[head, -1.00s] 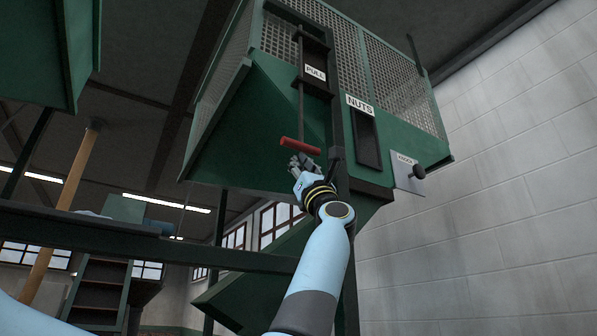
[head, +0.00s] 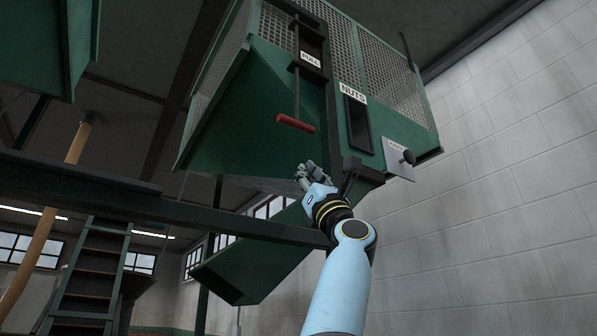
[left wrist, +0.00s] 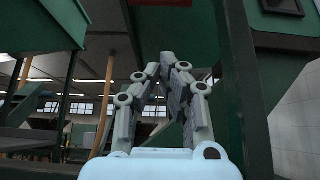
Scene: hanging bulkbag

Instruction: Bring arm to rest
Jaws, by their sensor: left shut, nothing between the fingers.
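My left gripper (head: 303,173) is in the middle of the head view, at the end of my pale blue arm. It is shut with nothing between its fingers. It is below and slightly right of the red pull handle (head: 296,123), apart from it, in front of the green hopper (head: 270,150) marked NUTS. In the left wrist view the fingers (left wrist: 168,62) come together at their tips, and a strip of the red handle (left wrist: 165,2) shows at the top edge. My right gripper is in neither view.
A dark horizontal beam (head: 150,205) crosses to the left of my arm. A green chute (head: 250,265) slopes below the hopper. A black knob (head: 408,157) sits on a pale plate to the right. A pale block wall (head: 500,200) fills the right side.

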